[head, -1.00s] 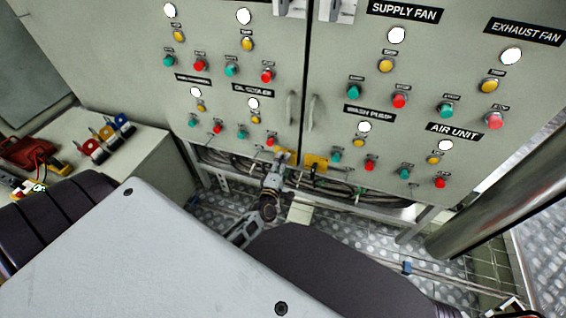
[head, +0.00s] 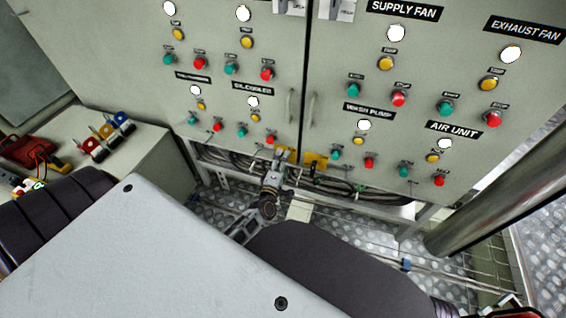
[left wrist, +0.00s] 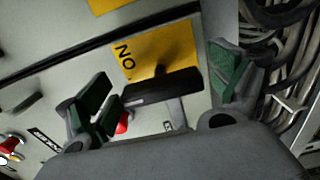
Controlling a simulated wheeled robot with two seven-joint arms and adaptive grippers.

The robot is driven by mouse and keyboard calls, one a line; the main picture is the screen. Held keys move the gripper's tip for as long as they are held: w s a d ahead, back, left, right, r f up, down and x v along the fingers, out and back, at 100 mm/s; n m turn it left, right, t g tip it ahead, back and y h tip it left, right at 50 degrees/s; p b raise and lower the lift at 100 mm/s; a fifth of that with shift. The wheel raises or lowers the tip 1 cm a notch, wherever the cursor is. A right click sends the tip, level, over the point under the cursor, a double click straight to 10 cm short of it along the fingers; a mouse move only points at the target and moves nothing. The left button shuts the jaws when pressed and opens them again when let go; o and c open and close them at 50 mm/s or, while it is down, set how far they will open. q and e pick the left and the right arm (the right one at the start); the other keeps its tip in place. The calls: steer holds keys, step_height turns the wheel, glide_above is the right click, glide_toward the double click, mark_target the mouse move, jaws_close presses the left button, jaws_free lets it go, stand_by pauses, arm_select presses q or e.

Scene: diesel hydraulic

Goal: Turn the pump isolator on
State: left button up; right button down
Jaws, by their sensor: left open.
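In the left wrist view a yellow plate (left wrist: 185,50) carries a black isolator handle (left wrist: 160,85) and the word ON, seen upside down. My left gripper (left wrist: 160,88) is open, with its green-padded fingers on either side of the handle; I cannot tell whether they touch it. In the head view my left gripper (head: 276,168) reaches the lower edge of the grey cabinet, at the left yellow plate (head: 288,155), and hides much of it. A second yellow plate (head: 315,162) sits to its right across the door gap. My right gripper is not in view.
Cables (head: 235,163) hang below the cabinet doors (head: 225,110), which carry several lamps and push buttons. A bench (head: 150,150) at left holds coloured padlocks (head: 105,131) and a red item (head: 28,150). A thick metal pipe (head: 490,205) stands at right.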

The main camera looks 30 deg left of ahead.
arm_select(q)
steer(key=shift+s, duration=0.15)
steer(key=v, duration=1.1)
steer(key=shift+s+d, duration=0.2)
steer(key=shift+s, duration=0.15)
stand_by(0.4)
steer(key=p+v, duration=0.2)
steer(key=v, duration=0.6)
stand_by(0.9)
steer(key=shift+w+d, duration=0.1)
stand_by(0.4)
